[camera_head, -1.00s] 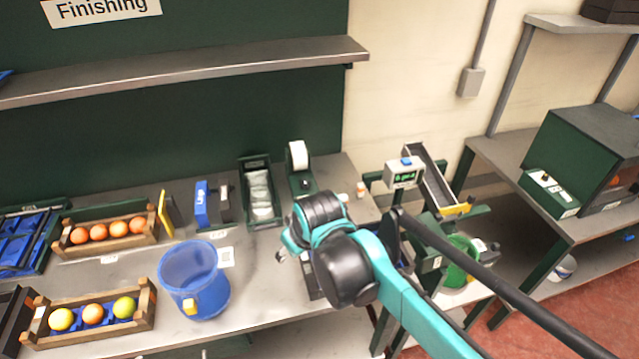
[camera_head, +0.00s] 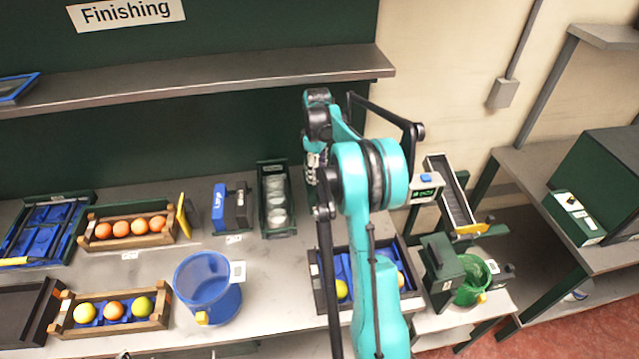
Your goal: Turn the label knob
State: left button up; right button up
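The label dispenser with the white roll, seen earlier at the back of the table, is now hidden behind my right arm. Its knob cannot be seen. My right arm comes up from the bottom right of centre, bends at a large teal joint and reaches the back of the table. My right gripper (camera_head: 314,168) is at the dispenser's place, mostly covered by my own arm links. I cannot tell whether its fingers are open or touch the knob. My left gripper is not in view.
A clear-bag holder (camera_head: 277,231) stands just left of my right gripper. A blue bin (camera_head: 207,290), orange crates (camera_head: 167,237) and a dark tray (camera_head: 320,296) are on the table. A scale display (camera_head: 426,189) stands to the right. A shelf (camera_head: 230,79) spans above.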

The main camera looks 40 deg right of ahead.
aim_at(320, 190)
jog(key=shift+d+f, duration=0.3)
jog(key=shift+d, duration=0.1)
jog(key=shift+d+f, duration=0.1)
jog(key=shift+f, duration=0.2)
notch_tip(320, 190, down, 7)
jog(key=shift+f+b, duration=0.15)
jog(key=shift+b, duration=0.45)
jog(key=shift+c, duration=0.3)
jog(key=c, duration=1.1)
